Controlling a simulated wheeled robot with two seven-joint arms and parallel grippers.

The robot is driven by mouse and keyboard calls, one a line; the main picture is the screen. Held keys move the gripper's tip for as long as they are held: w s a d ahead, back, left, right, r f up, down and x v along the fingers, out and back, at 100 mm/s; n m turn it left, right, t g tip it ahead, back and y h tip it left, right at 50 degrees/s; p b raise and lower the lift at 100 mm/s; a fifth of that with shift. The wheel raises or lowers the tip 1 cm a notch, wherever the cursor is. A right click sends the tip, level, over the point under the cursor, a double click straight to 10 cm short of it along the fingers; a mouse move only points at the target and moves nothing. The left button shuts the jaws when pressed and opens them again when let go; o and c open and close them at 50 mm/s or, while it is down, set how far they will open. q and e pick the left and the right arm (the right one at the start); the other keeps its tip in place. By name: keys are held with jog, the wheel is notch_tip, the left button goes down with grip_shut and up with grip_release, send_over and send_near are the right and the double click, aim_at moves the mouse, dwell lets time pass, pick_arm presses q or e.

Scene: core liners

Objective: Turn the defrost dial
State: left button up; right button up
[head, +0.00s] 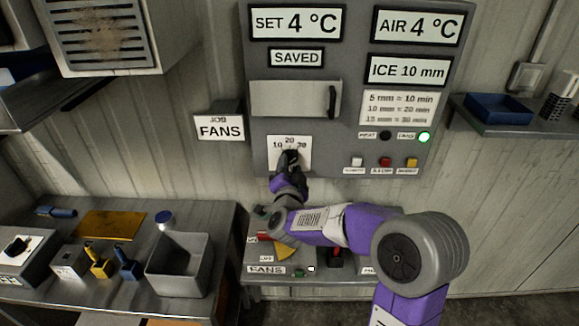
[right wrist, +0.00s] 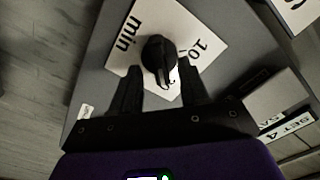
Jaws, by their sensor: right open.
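The defrost dial is a black knob (right wrist: 158,52) on a white plate (head: 275,146) marked 10, 20 and 30, low on the grey control panel (head: 355,130). The right wrist view also shows "min" and "10" on the plate. My right gripper (head: 289,163) is in front of the dial and hides part of it. In the right wrist view its two open fingers (right wrist: 160,80) point at the knob, one to each side, with visible gaps. A pale mark shows on the knob; its exact setting is hard to read. My left gripper is not in view.
The panel displays (head: 409,71) read set 4 °C, air 4 °C and ice 10 mm. A chart (head: 399,107) pairs 10 mm with 20 min. A green lamp (head: 424,137) is lit above several buttons.

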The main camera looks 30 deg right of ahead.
jog(key=shift+w+d, duration=0.25)
jog(key=shift+w, duration=0.1)
grip_shut()
jog(key=shift+n, duration=0.4)
jog(key=n+p, duration=0.2)
jog(key=n, duration=0.2)
jog(key=shift+a, duration=0.1)
jog(key=shift+n+p, duration=0.75)
jog(key=shift+n, duration=1.25)
